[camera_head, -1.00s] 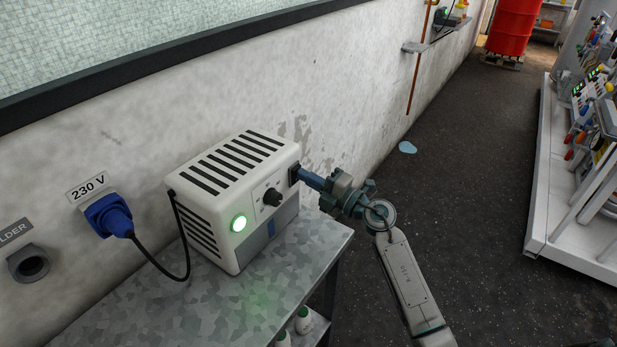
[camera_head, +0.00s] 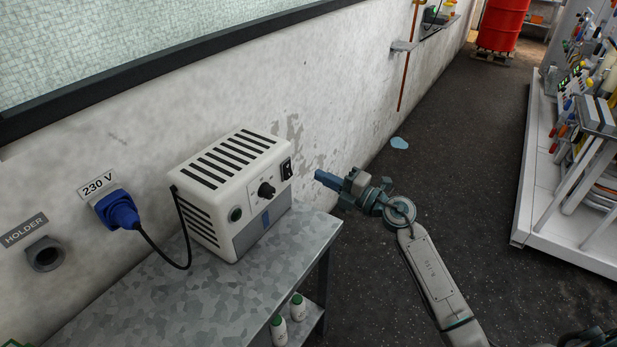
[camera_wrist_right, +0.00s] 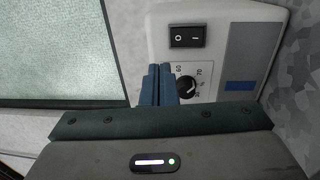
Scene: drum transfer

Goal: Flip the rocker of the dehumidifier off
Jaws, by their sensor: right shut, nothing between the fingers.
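The dehumidifier (camera_head: 232,180) is a white box with black vent slots on a metal table. Its black rocker (camera_head: 286,169) is at the upper right of the front face. In the right wrist view the rocker (camera_wrist_right: 187,36) shows O and I marks. A black knob (camera_head: 266,190) and a dark, unlit round lamp (camera_head: 236,214) are on the same face. My right gripper (camera_head: 318,176) is shut and empty, just right of the rocker and apart from it. It also shows in the right wrist view (camera_wrist_right: 158,70). My left gripper is not in view.
A blue plug (camera_head: 118,212) sits in the 230 V wall socket, its black cable running to the dehumidifier. The metal table (camera_head: 205,300) has white bottles (camera_head: 288,320) beneath. A light-blue patch (camera_head: 399,143) lies on the floor.

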